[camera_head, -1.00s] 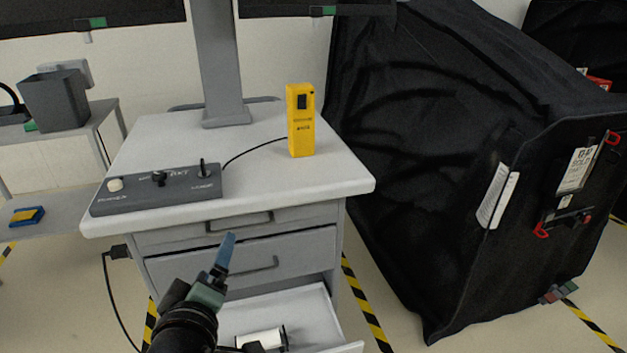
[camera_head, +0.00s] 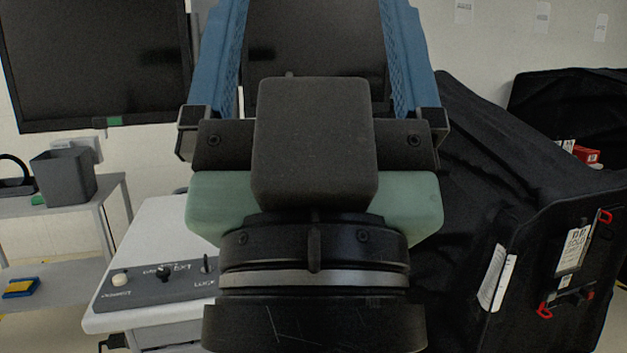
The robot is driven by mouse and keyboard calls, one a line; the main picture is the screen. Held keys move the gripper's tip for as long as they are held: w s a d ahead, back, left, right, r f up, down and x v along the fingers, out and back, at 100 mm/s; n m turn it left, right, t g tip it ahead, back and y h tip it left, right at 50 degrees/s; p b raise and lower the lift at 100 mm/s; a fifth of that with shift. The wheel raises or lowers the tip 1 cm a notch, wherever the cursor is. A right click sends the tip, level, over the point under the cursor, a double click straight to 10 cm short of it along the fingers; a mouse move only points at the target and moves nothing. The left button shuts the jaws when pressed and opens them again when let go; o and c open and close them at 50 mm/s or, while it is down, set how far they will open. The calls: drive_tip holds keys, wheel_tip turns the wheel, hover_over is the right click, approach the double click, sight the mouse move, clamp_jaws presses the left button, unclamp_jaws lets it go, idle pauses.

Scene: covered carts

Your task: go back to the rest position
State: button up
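My gripper (camera_head: 314,40) fills the middle of the view, raised close to the camera and pointing up. Its two blue fingers stand wide apart, and nothing shows between them except a dark screen behind. The tops of the fingers are cut off by the upper picture edge. My gripper hides most of the grey drawer cabinet (camera_head: 160,228) behind it, including its drawers.
A black covered cart (camera_head: 480,190) stands at right. At left are a shelf (camera_head: 85,220) with a grey bin (camera_head: 64,177) and a monitor (camera_head: 95,60) above.

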wheel_tip(320, 180, up, 13)
drive_tip(key=p, duration=1)
drive_tip(key=shift+p, duration=0.35)
